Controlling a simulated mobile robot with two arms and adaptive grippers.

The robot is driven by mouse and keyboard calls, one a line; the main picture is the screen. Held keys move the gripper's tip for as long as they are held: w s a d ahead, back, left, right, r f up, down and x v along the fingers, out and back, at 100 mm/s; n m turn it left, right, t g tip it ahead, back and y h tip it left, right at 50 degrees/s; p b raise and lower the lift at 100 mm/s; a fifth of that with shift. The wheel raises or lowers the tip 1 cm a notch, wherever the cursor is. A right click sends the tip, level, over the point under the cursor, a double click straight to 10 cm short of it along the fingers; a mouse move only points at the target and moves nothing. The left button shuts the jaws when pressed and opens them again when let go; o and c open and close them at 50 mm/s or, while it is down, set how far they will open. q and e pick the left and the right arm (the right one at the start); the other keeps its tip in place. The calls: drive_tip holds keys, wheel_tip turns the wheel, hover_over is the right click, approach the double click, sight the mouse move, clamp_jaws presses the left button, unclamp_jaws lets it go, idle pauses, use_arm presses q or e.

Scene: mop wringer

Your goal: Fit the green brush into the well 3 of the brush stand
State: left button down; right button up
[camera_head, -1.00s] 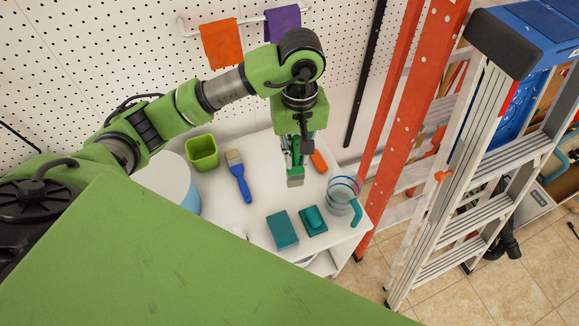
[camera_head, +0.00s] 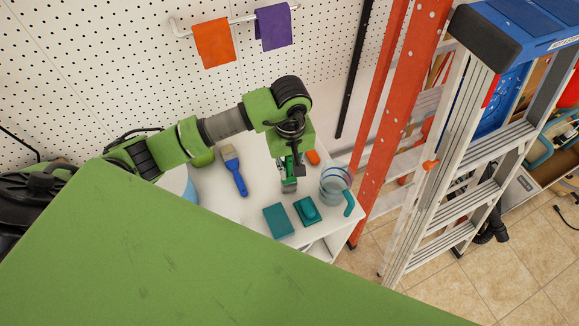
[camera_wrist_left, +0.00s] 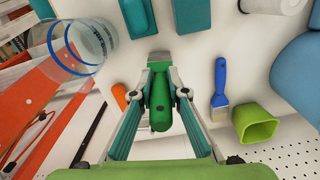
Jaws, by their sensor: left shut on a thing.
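My left gripper (camera_head: 289,170) is shut on the green brush, whose handle (camera_wrist_left: 161,115) sits between the fingers in the left wrist view. The brush's grey bristle end (camera_head: 289,187) points down, over the white tabletop (camera_head: 262,190). I cannot tell whether the bristles touch the table. I cannot make out a brush stand with numbered wells in either view. My right gripper is not in view.
A teal block (camera_head: 279,220) and a teal scrubber (camera_head: 307,211) lie in front of the brush. A clear pitcher (camera_head: 335,181) stands to its right, an orange item (camera_head: 313,157) behind. A blue-handled brush (camera_head: 235,170) lies left, near a green cup (camera_wrist_left: 255,123). A ladder (camera_head: 450,160) stands right.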

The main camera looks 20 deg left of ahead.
use_arm(q)
drive_tip(key=shift+f, duration=0.2)
drive_tip(key=c, duration=2)
unclamp_jaws()
